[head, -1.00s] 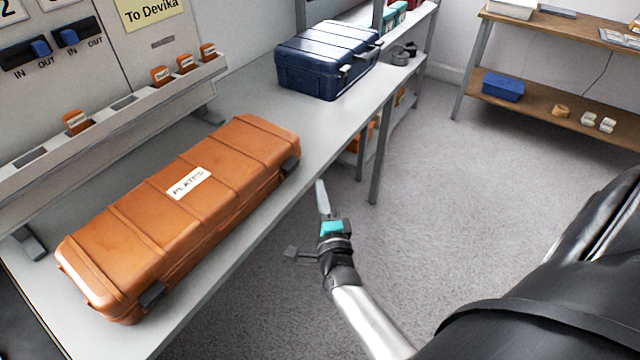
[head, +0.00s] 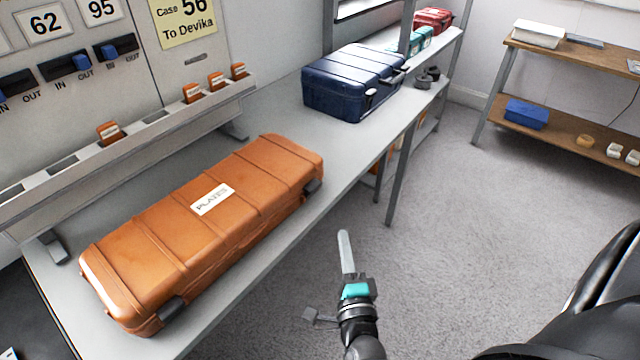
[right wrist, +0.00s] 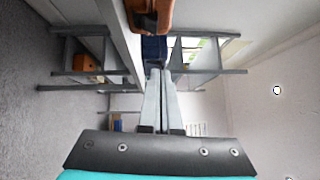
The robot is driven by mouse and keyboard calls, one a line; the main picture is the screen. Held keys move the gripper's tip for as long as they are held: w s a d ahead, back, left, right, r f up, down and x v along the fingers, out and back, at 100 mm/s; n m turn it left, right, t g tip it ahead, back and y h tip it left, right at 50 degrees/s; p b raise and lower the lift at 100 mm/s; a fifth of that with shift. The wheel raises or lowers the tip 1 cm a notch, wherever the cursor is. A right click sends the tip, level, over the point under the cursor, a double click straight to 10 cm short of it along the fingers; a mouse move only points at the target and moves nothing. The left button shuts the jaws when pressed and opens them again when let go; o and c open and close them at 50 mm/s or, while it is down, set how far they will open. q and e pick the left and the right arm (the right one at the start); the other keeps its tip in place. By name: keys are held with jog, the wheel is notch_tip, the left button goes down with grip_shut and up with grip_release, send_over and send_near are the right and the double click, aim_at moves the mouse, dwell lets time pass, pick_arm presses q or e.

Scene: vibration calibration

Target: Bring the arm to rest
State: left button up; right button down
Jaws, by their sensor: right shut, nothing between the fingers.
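My right arm comes in from the bottom of the head view. Its gripper (head: 345,242) is shut with nothing between the fingers and hangs over the grey carpet, to the right of the bench edge. It touches nothing. In the right wrist view the two fingers (right wrist: 158,78) lie close together and point toward the bench and the blue case. My left gripper is in neither view.
A long orange case (head: 205,240) labelled PLATES lies on the grey bench (head: 262,118), near its front edge. A dark blue case (head: 350,85) stands farther along. A slotted rack (head: 150,128) holds orange tags. A wooden shelf unit (head: 575,55) stands at back right. The carpet (head: 440,200) between is clear.

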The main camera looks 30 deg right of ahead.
jog(key=s+a+f+n+g+y, duration=0.25)
jog(key=f+n, duration=0.25)
jog(key=f, duration=0.3)
jog(key=s+a+f+n+g+y, duration=0.25)
jog(key=s+a+f+n, duration=0.2)
jog(key=f, duration=0.35)
jog(key=s+a+f+n+g+y, duration=0.25)
jog(key=f+n, duration=0.25)
jog(key=f, duration=0.3)
jog(key=s+d+f+n+g, duration=0.1)
jog(key=s+f+n+g, duration=0.3)
jog(key=s, duration=0.7)
jog(key=s+d+f+n+g, duration=0.1)
jog(key=s+f+n+g, duration=0.3)
jog(key=s+f+n, duration=0.3)
jog(key=s+f, duration=0.1)
jog(key=s, duration=0.4)
jog(key=shift+d+f+g, duration=0.15)
jog(key=shift+g, duration=0.2)
jog(key=shift+n, duration=0.25)
